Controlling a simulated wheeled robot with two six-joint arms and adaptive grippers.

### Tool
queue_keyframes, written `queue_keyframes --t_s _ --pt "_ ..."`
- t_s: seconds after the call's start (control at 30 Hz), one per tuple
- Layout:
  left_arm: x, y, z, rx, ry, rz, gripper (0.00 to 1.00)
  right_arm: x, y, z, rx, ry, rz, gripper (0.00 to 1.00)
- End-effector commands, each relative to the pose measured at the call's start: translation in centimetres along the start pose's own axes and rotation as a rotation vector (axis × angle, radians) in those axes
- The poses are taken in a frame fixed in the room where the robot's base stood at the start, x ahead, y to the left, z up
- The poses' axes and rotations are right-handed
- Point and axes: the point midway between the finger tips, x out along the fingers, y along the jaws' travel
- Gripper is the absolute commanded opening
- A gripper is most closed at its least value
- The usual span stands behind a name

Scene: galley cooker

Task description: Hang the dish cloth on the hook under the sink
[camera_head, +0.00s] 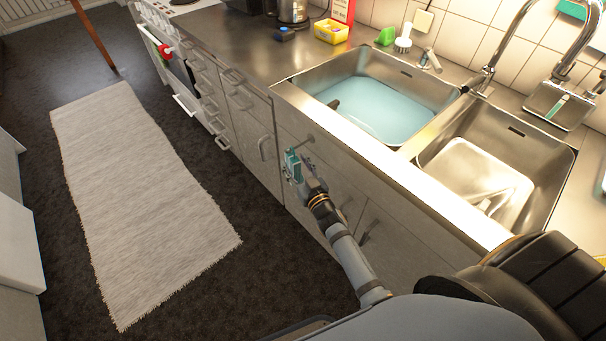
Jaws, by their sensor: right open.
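A small teal piece of cloth (292,164), which looks like the dish cloth, is at the sink cabinet front, below the counter edge. A small hook or knob (310,139) shows on the cabinet front just above and right of it. I cannot tell whether the cloth hangs on that hook. My right gripper (301,174) is open, with its fingertips at the cloth, partly overlapping it. Whether they touch it is too small to tell. My left gripper is not in view.
The sink has a left basin with bluish water (385,105) and a right basin (445,165) with a pale item. Cabinet handles (264,148) stick out along the front. A pale rug (140,190) lies on the dark, otherwise open floor. A white unit (18,245) stands at the left.

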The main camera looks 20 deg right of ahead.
Motion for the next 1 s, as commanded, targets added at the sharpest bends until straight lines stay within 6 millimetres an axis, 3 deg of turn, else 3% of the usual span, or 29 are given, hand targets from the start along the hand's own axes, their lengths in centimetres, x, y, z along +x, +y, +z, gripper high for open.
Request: queue_keyframes --t_s 0.2,0.4,0.87,0.97,1.0 --pt "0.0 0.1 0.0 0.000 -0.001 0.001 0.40 -5.6 0.0 0.2 -0.001 -0.004 -0.001 0.51" --pt "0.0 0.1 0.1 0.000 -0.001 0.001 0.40 -8.9 0.0 0.0 -0.001 -0.001 -0.001 0.51" --pt "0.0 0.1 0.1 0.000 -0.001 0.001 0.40 -9.8 0.0 0.0 0.000 0.000 0.000 0.51" --pt "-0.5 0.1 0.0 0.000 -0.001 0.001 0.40 -10.0 0.1 1.7 0.000 -0.047 0.005 0.51" --pt "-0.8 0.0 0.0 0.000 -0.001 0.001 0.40 -10.3 0.3 3.3 0.000 -0.091 0.009 0.51"
